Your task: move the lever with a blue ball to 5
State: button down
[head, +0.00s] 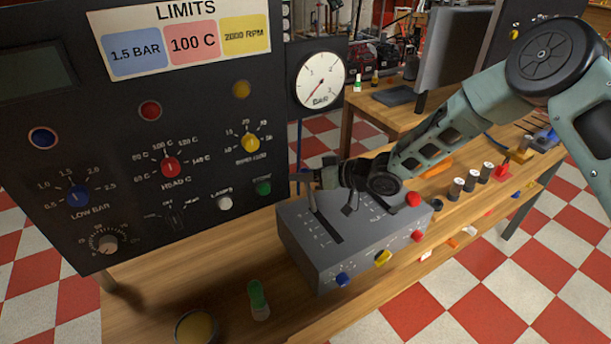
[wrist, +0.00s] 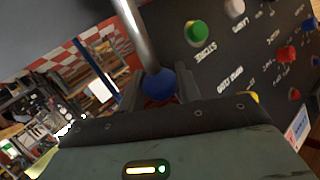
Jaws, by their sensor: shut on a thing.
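The lever's blue ball (wrist: 160,83) sits between the two fingers of my gripper (wrist: 163,90) in the wrist view. The lever's metal rod (wrist: 130,30) runs from the ball to the top of that view. In the head view my gripper (head: 316,178) is above the left part of the grey control box (head: 330,262), shut on the ball, which my fingers hide there. The lever's slot (head: 325,226) shows as a dark line on the box top. The scale marks beside it are too small to read.
A black panel with knobs (head: 170,168) stands at the left, close to my gripper. The box front has a blue knob (head: 342,279) and a yellow knob (head: 383,257). A green-topped bottle (head: 258,298) stands in front.

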jog(key=shift+w, duration=0.1)
jog(key=c, duration=1)
grip_release()
jog(key=shift+f, duration=0.1)
jog(key=b+v, duration=0.3)
jog(key=v, duration=1.4)
jog(key=shift+d, duration=0.15)
